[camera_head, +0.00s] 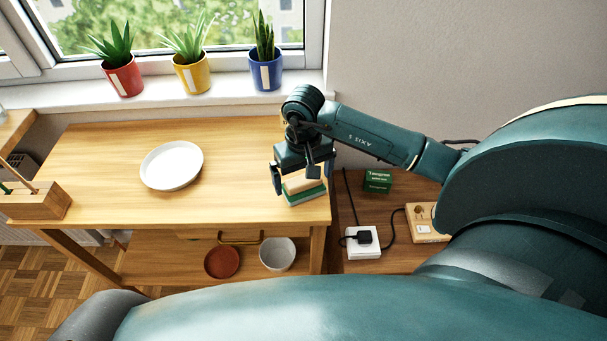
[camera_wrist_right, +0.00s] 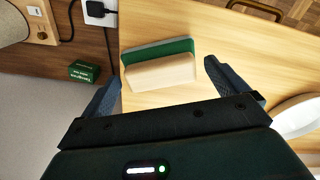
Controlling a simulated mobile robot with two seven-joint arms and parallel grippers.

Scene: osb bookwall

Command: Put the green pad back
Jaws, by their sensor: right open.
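The green pad (camera_head: 308,196) lies on the wooden table near its right end, with a pale wooden block on its top. In the right wrist view the green pad (camera_wrist_right: 157,51) shows as a green and grey strip along the far side of the block (camera_wrist_right: 160,72). My right gripper (camera_head: 296,178) points down over the pad and hides part of it. Its fingers (camera_wrist_right: 163,76) are open, one to each side of the block, with visible gaps and nothing held. My left gripper is not in view.
A white plate (camera_head: 172,165) lies on the table (camera_head: 110,150). A wooden block with sticks (camera_head: 35,203) stands at its left end. Potted plants line the sill. Right of the table, lower down, are a green box (camera_head: 377,181) and a white socket (camera_head: 362,243) with cables.

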